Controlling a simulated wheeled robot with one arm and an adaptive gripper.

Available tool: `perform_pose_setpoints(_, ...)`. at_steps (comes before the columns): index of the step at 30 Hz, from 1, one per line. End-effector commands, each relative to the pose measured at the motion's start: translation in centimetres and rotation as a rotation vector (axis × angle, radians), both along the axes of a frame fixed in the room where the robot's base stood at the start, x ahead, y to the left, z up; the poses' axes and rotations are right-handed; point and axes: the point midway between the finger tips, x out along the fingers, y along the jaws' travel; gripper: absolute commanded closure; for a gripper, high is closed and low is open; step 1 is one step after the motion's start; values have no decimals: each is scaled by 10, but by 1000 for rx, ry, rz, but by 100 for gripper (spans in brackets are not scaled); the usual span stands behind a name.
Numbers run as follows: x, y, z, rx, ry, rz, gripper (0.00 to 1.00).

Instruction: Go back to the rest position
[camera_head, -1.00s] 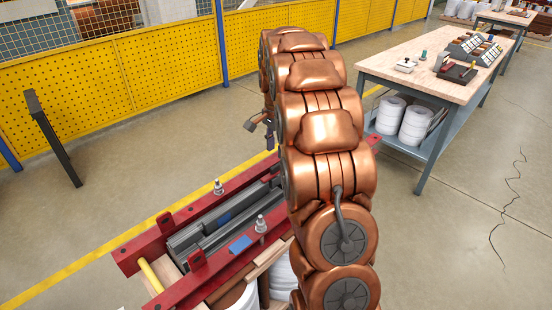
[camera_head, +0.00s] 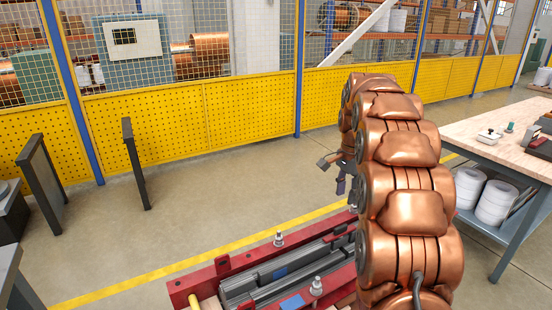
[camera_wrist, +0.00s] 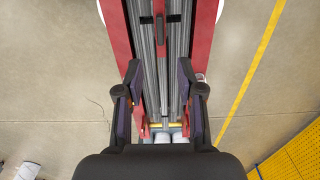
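My gripper (camera_wrist: 159,70) is open in the wrist view, with its two dark fingers apart and nothing between them. It points down over the red frame (camera_wrist: 116,28) and the grey core bars (camera_wrist: 174,50), which appear below it. In the head view my gripper (camera_head: 340,180) hangs small and partly hidden at the far end of my copper arm, above the frame's far end. The red frame (camera_head: 185,292) holds long grey bars (camera_head: 240,287) and stands at the bottom middle, partly hidden by my arm.
A wooden-topped workbench (camera_head: 470,127) with white buckets (camera_head: 495,203) beneath stands at right. A yellow mesh fence (camera_head: 240,115) runs along the back. Dark posts (camera_head: 135,165) stand at left. Open floor (camera_head: 230,190) lies between the fence and the red frame.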

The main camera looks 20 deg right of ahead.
Motion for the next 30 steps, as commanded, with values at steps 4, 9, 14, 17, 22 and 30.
perform_pose_setpoints(4, 0, 0, 0, 0, 0, 0, 62)
perform_pose_setpoints(9, -3, 7, 5, 1, 1, 21, 62)
perform_pose_setpoints(14, -16, 32, 19, 4, 9, 110, 62)
perform_pose_setpoints(17, -28, 51, 29, 6, 14, 181, 62)
perform_pose_setpoints(22, -56, 89, 44, 16, 30, 327, 62)
perform_pose_setpoints(30, -108, 144, 62, 31, 50, 564, 62)
